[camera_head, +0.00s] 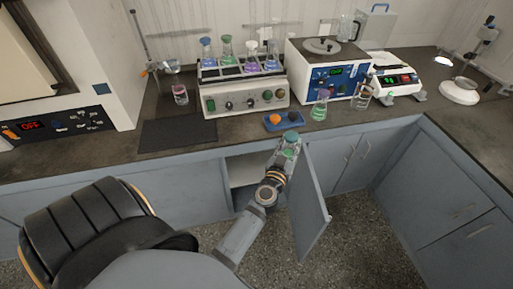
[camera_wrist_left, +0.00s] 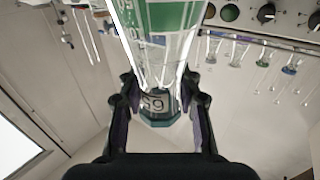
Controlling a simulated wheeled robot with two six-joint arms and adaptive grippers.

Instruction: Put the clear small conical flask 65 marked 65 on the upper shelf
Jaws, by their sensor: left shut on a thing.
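My left gripper (camera_head: 279,165) is shut on a clear conical flask (camera_head: 289,150) with a green label and a teal cap, in front of the bench edge. In the left wrist view the flask (camera_wrist_left: 160,60) sits between the two fingers (camera_wrist_left: 160,115), and a small tag on its narrow end appears to read 65 upside down. Below the bench, a cabinet stands open, with a pale shelf (camera_head: 243,182) inside, partly hidden by my arm. My right gripper is out of view.
The open cabinet door (camera_head: 311,210) stands just right of my arm. On the bench are a shaker (camera_head: 243,98) with several flasks, a blue tray (camera_head: 269,126), a green-liquid flask (camera_head: 319,108), another flask (camera_head: 362,97) and a bath unit (camera_head: 311,83). A dark mat (camera_head: 178,134) is empty.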

